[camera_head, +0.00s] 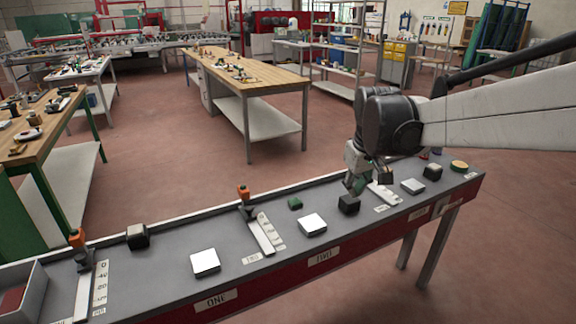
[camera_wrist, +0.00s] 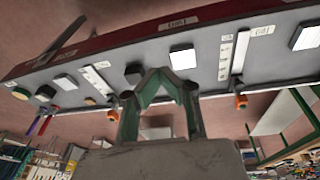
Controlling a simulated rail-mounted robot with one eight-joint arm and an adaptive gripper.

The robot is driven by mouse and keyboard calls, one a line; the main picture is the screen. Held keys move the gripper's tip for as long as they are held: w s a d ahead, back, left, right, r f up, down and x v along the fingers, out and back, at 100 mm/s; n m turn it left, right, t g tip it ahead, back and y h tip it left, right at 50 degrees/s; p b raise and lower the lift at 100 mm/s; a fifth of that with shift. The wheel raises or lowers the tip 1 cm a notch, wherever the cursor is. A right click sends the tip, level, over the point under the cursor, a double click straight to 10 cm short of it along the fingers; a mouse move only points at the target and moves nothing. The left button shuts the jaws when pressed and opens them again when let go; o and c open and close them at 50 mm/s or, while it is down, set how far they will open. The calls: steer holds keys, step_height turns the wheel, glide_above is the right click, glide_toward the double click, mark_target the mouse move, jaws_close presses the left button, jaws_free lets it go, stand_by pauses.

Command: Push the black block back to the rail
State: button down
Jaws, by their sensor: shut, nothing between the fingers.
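A black block (camera_head: 349,204) stands on the grey bench top, towards its front edge, just right of a white square block. My gripper (camera_head: 354,188) is low over the bench, shut and empty, right behind this block. I cannot tell whether they touch. The wrist view shows the same black block (camera_wrist: 133,75) just left of my green fingers (camera_wrist: 160,74). The raised rail (camera_head: 300,185) runs along the bench's back edge, with a gap between it and the block. Other dark blocks stand at the far right (camera_head: 432,172) and at the left (camera_head: 138,237).
White square blocks (camera_head: 312,224) (camera_head: 205,262) lie near the front edge. A small green block (camera_head: 295,203) lies to the left of my gripper. Marked scales with orange-topped stops (camera_head: 262,233) cross the bench. A grey bin (camera_head: 22,290) stands at the left end.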

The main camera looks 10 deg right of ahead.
mark_target(331, 192)
steer(key=w+d+f+n+g+p, duration=0.1)
steer(key=w+d+f+g+p, duration=0.15)
steer(key=w+d+f, duration=0.95)
steer(key=shift+g+y, duration=0.25)
steer(key=shift+y, duration=0.05)
steer(key=f, duration=0.9)
steer(key=shift+w+f+b, duration=0.1)
steer(key=shift+w+b, duration=0.2)
steer(key=shift+w+a, duration=0.2)
steer(key=shift+w, duration=0.4)
steer(key=shift+w+a, duration=0.2)
steer(key=shift+w, duration=0.4)
steer(key=shift+w+a, duration=0.15)
steer(key=shift+w, duration=0.6)
steer(key=w+a, duration=0.1)
steer(key=w, duration=0.4)
steer(key=w+a+b, duration=0.1)
steer(key=w, duration=0.4)
steer(key=w+a+b, duration=0.1)
steer(key=w+a, duration=0.1)
steer(key=w, duration=0.3)
steer(key=shift+w, duration=0.15)
steer(key=shift+r, duration=0.2)
steer(key=shift+b, duration=0.3)
